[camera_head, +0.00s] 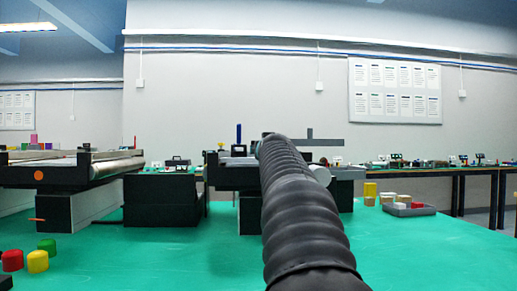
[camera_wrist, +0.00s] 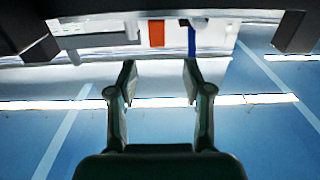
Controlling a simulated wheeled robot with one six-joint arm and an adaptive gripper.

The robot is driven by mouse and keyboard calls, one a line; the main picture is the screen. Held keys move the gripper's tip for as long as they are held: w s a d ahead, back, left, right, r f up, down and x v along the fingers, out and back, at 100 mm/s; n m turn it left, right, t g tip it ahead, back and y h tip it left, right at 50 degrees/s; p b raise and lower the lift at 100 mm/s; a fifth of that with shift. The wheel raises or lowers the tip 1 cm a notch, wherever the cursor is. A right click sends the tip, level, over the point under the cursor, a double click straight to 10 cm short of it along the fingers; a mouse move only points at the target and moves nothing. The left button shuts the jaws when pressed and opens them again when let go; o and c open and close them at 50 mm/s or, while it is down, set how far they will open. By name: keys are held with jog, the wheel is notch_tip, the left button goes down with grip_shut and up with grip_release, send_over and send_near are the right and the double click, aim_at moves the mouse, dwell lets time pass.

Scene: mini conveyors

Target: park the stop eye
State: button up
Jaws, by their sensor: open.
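I cannot pick out the stop eye for sure. In the wrist view my gripper (camera_wrist: 160,80) is open, its two dark fingers apart with nothing between them. Beyond the fingertips an orange upright piece (camera_wrist: 156,33) and a blue upright piece (camera_wrist: 191,40) show, apart from the fingers. In the head view a blue post (camera_head: 238,133) stands on the dark middle conveyor (camera_head: 232,177). A grey bar with a short upright (camera_head: 310,141) shows just right of my arm. My arm's black sleeve hides the gripper and part of the conveyor there.
A larger roller conveyor (camera_head: 75,172) stands at the left. Red, yellow and green cylinders (camera_head: 38,261) are on the green surface at front left. A grey tray (camera_head: 410,210) with small blocks and a yellow block (camera_head: 370,189) are at the right. The green surface at front right is clear.

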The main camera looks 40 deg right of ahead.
jog(key=p+x, duration=0.3)
jog(key=x, duration=0.8)
jog(key=shift+s+d, duration=0.1)
jog(key=shift+s, duration=0.05)
grip_shut()
